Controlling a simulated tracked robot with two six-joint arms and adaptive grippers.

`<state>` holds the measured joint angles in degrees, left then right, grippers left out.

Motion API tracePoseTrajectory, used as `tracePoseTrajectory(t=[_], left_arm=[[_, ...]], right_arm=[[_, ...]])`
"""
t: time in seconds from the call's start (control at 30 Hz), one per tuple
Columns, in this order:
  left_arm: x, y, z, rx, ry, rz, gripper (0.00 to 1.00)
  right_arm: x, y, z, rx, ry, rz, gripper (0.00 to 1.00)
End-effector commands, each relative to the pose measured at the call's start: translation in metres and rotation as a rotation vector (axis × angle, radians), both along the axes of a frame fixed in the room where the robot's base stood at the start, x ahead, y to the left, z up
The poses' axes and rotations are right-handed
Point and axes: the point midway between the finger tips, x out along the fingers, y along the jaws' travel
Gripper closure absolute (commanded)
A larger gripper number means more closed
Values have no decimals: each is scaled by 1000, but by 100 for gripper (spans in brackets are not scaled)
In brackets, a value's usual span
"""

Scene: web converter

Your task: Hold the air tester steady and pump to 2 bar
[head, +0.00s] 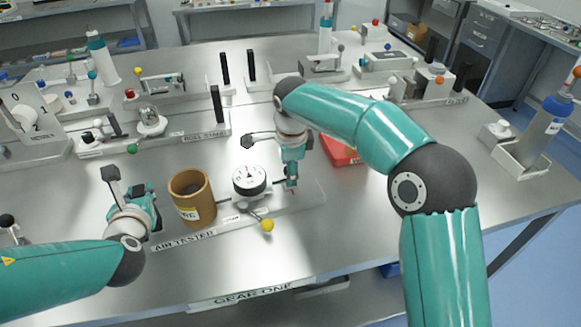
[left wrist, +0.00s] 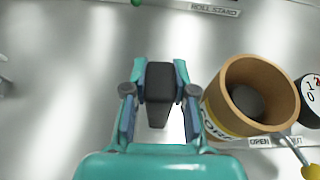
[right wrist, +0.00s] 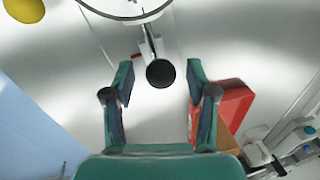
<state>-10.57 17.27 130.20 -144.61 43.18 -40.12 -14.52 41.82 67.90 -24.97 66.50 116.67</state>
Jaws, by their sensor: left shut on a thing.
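The air tester base (head: 300,200) lies flat on the steel table, its front edge labelled AIR TESTER. A brown cylinder (head: 190,190) and a white round gauge (head: 249,179) stand on it; the needle reading is too small to tell. A lever with a yellow knob (head: 267,226) is in front of the gauge. My left gripper (head: 146,200) is shut on a dark handle (left wrist: 159,88) left of the cylinder. My right gripper (head: 291,182) is open, pointing down right of the gauge. A black round knob (right wrist: 160,73) lies between and just beyond its fingertips, apart from them.
A red box (head: 341,150) sits behind and right of my right gripper. The roll stand (head: 200,129) is behind the tester. The table in front right of the tester is clear.

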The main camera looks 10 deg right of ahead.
Motion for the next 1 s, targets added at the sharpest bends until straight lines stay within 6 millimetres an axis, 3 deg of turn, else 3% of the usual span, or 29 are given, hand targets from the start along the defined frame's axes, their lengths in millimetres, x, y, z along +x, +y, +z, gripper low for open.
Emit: tracePoseTrajectory(t=[0.03, 0.37, 0.8, 1.0], left_arm=[[-3, -1, -11, -4, 26, -4, 100], [-4, -1, -10, -4, 27, -4, 100], [-3, -1, -11, -4, 27, -4, 100], [-3, -1, -11, -4, 27, -4, 100]], right_arm=[[0, 0, -1, 0, -1, -1, 43], [-1, 0, 12, 0, -5, -1, 43], [-18, 1, 91, 2, -5, 0, 43], [-23, 1, 113, 1, -4, -1, 43]])
